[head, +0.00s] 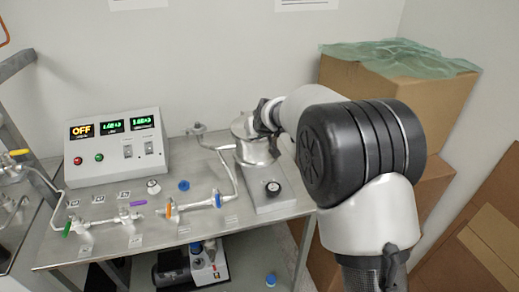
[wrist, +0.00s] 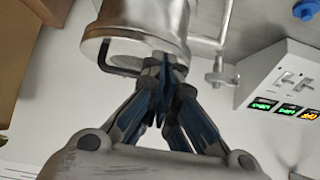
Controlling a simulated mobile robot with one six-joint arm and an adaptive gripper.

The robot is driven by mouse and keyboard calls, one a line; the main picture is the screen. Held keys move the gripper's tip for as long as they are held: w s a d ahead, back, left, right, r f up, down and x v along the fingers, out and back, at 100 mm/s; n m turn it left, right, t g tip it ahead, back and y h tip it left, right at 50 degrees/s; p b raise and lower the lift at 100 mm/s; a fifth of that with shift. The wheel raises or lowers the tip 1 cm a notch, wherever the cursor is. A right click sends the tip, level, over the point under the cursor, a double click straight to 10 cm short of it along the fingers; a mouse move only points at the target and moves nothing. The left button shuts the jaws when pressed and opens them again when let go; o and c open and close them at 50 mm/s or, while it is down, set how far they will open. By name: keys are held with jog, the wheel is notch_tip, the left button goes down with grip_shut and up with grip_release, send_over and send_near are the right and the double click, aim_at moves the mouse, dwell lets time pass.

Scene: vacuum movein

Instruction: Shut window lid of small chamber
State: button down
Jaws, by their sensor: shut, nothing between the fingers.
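The small chamber (head: 254,150) is a shiny metal cylinder on a grey base at the right part of the bench. In the wrist view the chamber (wrist: 148,18) fills the upper middle, with a rimmed round end and a dark bent handle (wrist: 103,58) at its left. The window lid cannot be told apart clearly, nor how far it is open. My gripper (wrist: 161,62) is shut and empty, its blue-grey fingertips overlapping the chamber's rim in the picture; contact cannot be confirmed. In the head view my arm hides most of the gripper.
A control box (head: 115,147) with lit displays stands at the bench's back left. Cardboard boxes (head: 395,92) stack at the right. A pump (head: 205,262) sits below.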

jog(key=s+d+m+g+h+b, duration=0.1)
jog(key=s+d, duration=0.5)
jog(key=s, duration=1)
jog(key=s+d+m+g+h+b, duration=0.1)
jog(key=s+d, duration=0.5)
jog(key=s, duration=1)
jog(key=s+d+m+g+h+b, duration=0.1)
jog(key=s+d, duration=0.5)
jog(key=s, duration=1)
jog(key=g+b, duration=0.1)
jog(key=b, duration=0.1)
jog(key=shift+s+d+r+m+g+b, duration=0.25)
jog(key=shift+d+m+g+b, duration=0.05)
jog(key=shift+d+b, duration=0.05)
